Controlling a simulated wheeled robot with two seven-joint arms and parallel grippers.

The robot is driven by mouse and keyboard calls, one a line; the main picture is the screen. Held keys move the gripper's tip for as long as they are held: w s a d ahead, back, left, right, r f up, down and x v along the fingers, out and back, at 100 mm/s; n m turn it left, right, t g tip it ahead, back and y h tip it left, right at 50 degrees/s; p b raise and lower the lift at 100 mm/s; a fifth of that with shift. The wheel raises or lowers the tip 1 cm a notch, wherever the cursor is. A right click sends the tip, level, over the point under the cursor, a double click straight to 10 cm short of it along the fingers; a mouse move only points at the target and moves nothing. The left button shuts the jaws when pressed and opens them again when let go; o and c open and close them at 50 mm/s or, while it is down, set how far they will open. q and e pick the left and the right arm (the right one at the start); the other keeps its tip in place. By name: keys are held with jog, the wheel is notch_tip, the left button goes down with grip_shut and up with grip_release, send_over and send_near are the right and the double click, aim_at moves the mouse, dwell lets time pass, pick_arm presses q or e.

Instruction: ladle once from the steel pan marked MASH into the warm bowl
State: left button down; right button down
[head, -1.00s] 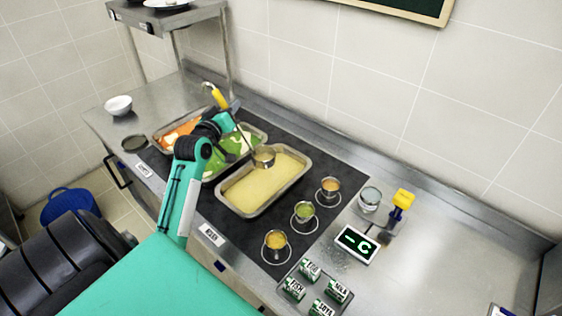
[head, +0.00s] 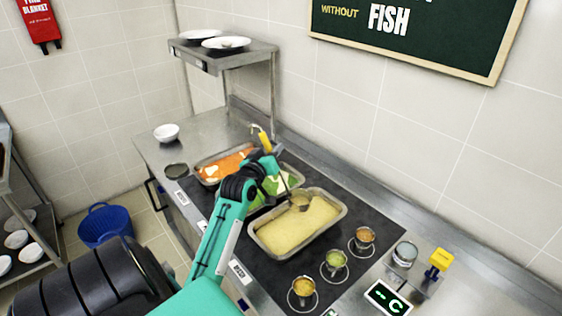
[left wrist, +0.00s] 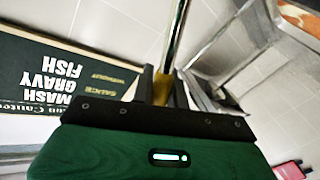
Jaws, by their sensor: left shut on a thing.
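The steel pan (head: 262,249) of pale yellow mash sits in the dark cooktop; I cannot read a MASH label on it. My left gripper (head: 273,168) is shut on the ladle, whose yellow handle end (head: 262,138) sticks up above it. The handle (left wrist: 161,88) also shows between the fingers in the left wrist view. The ladle's round steel cup (head: 300,201) is at the pan's far left corner, at the mash; its fill is unclear. A white bowl (head: 166,133) stands on the far left counter; I cannot tell whether it is the warm one. My right gripper is out of view.
Pans of orange food (head: 222,164) and green food (head: 262,195) lie left of the mash, partly behind my arm. Small sauce pots (head: 335,260) stand on the right. A steel shelf (head: 225,55) with white plates rises behind. A blue basket (head: 105,226) is on the floor.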

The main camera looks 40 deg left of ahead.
pick_arm(q)
jog(key=w+d+r+g+y+p, duration=0.1)
jog(key=d+r+g+y+p, duration=0.1)
jog(key=d+y+p, duration=0.4)
jog(key=shift+d+r+m+g+p, duration=0.35)
jog(key=shift+d+g+p, duration=0.4)
jog(key=shift+d, duration=0.25)
jog(key=shift+f+b, duration=4.5)
jog(key=shift+b, duration=0.3)
jog(key=shift+s+a+f+n, duration=1.3)
jog(key=shift+s+a+n, duration=0.05)
jog(key=shift+a+n, duration=0.2)
